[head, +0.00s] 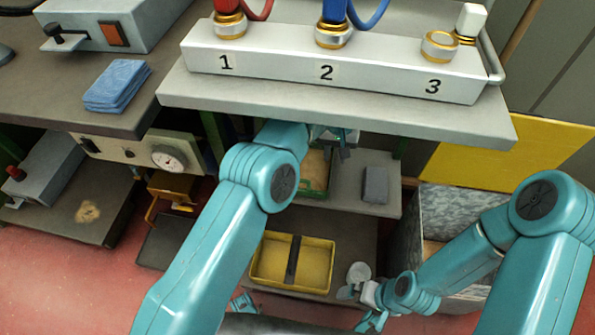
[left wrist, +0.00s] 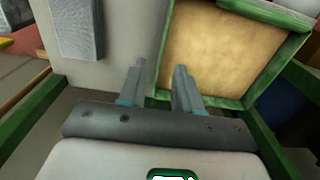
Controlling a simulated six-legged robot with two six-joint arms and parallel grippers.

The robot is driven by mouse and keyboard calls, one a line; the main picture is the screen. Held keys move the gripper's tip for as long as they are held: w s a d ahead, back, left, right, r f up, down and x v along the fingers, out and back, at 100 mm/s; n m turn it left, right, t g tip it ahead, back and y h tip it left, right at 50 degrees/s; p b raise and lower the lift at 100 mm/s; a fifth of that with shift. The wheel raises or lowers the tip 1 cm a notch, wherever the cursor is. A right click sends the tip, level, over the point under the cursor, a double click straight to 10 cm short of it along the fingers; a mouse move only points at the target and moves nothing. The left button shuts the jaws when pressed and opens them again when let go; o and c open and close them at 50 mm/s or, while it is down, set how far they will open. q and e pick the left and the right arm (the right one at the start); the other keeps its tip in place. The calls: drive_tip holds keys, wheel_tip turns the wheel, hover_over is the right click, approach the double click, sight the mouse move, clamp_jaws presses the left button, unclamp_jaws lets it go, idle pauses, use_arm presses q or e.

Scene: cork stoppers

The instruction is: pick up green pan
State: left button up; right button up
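The green pan (head: 318,186) has a green rim and a tan inside. It sits on the grey middle shelf below the bench, partly hidden by my left arm and the shelf above. It also shows in the left wrist view (left wrist: 248,100), at the upper right. My left gripper (head: 338,138) is at the pan's back end, under the bench edge. In the left wrist view its two fingers (left wrist: 160,82) are apart and empty, on either side of the pan's near left wall; contact cannot be told. My right gripper (head: 366,302) is low at the right, its fingers unclear.
A grey block (head: 376,185) lies on the shelf right of the pan. A yellow tray (head: 262,262) with a dark bar sits on the lower shelf. The bench (head: 300,98) overhangs the shelf. A yellow panel (head: 520,155) and a mottled bin (head: 455,212) stand at right.

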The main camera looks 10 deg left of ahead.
use_arm(q)
wheel_tip(320, 180, down, 6)
drive_tip(key=b, duration=0.2)
drive_tip(key=shift+s+a+f+b, duration=0.1)
drive_tip(key=shift+a+f+b, duration=0.05)
drive_tip(key=shift+f+b, duration=0.15)
drive_tip(key=shift+r, duration=0.2)
clamp_jaws()
